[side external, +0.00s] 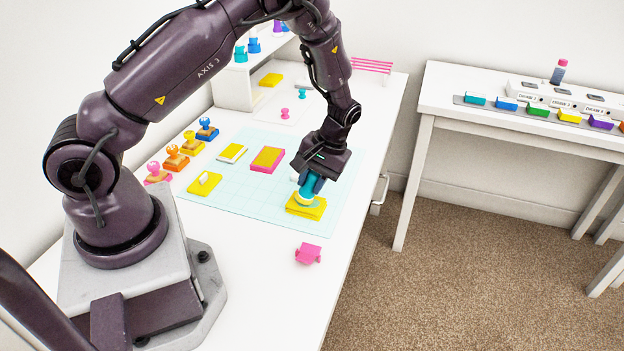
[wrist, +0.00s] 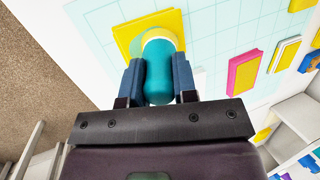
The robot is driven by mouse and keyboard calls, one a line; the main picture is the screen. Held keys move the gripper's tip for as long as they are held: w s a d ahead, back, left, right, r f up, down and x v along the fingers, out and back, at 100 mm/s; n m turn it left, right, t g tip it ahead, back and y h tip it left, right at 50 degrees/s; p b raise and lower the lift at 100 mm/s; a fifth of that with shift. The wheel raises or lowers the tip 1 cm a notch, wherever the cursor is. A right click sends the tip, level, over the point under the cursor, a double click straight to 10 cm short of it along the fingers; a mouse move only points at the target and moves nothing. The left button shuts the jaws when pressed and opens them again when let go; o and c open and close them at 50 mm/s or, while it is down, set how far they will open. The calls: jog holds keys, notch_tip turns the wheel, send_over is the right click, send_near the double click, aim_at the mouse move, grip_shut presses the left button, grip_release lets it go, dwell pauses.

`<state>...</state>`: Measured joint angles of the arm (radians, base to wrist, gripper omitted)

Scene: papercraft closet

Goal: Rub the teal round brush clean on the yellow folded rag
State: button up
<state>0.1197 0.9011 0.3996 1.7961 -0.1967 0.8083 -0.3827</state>
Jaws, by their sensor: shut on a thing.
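The teal round brush (side external: 307,196) is upright in my gripper (side external: 311,182), with its pale yellowish lower end down at the yellow folded rag (side external: 306,208). In the wrist view, my gripper (wrist: 158,85) has its two blue fingers closed on either side of the teal brush (wrist: 158,68). The yellow rag (wrist: 128,33) shows beneath and around the brush's far end. The lower end looks to be touching the rag, though the exact contact is partly hidden by the brush.
The rag lies on a pale blue gridded mat (side external: 255,210). A pink object (side external: 308,254) sits nearer the table's front.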

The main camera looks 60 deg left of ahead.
jog(key=shift+w+d+f, duration=0.1)
jog(key=shift+w+d, duration=0.5)
jog(key=shift+d, duration=0.1)
jog(key=shift+s+a, duration=0.8)
jog(key=shift+a, duration=0.05)
jog(key=shift+w+d, duration=0.8)
jog(key=shift+r, duration=0.25)
jog(key=shift+r, duration=0.55)
jog(key=shift+a, duration=0.1)
